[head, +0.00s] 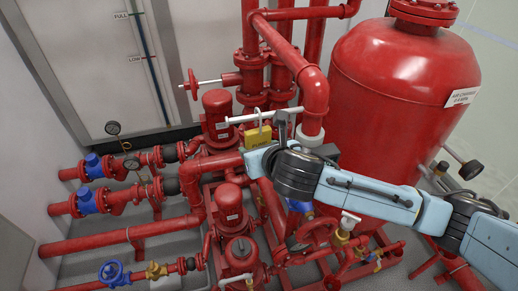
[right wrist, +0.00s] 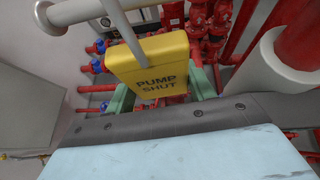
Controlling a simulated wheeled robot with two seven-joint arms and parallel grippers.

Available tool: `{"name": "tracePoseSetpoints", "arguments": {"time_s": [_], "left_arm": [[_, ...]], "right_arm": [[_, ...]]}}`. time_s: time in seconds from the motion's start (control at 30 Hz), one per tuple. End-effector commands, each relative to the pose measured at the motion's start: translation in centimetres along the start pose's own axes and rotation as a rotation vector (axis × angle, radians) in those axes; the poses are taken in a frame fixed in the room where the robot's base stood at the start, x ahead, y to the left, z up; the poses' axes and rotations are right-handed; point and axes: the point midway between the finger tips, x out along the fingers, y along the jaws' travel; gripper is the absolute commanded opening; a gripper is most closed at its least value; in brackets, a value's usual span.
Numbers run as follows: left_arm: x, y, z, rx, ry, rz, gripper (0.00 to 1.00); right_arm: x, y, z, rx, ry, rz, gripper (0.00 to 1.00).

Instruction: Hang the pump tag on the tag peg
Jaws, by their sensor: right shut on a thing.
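The pump tag (head: 258,137) is a yellow block with a pale wire loop on top. In the right wrist view the tag (right wrist: 152,72) reads "PUMP SHUT". My right gripper (right wrist: 163,92) is shut on its lower part, with a greenish finger at each side. The tag peg (head: 238,119) is a white horizontal bar with a flanged end at its left. The peg (right wrist: 82,11) also crosses the top of the right wrist view. The loop overlaps the peg in both views; I cannot tell whether it is around it. My left gripper is not in view.
A big red tank (head: 395,75) stands right of the tag, behind my right arm. A red vertical pipe (head: 315,90) with a white collar stands close to the peg's right. Red pumps (head: 230,204) and blue-handled valves (head: 86,201) fill the space below and left.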

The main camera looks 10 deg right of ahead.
Motion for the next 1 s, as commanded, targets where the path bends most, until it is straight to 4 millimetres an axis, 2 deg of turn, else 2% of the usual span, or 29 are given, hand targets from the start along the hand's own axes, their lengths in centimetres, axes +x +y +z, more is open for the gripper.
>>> {"name": "tracePoseSetpoints", "arguments": {"time_s": [0.53, 1.0], "left_arm": [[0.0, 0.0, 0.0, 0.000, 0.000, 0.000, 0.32], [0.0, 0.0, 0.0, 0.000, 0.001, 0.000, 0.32]], "right_arm": [[1.4, -0.2, 0.8, 0.000, 0.000, 0.000, 0.32], [1.4, -0.2, 0.9, 0.000, -0.001, 0.001, 0.32]]}}
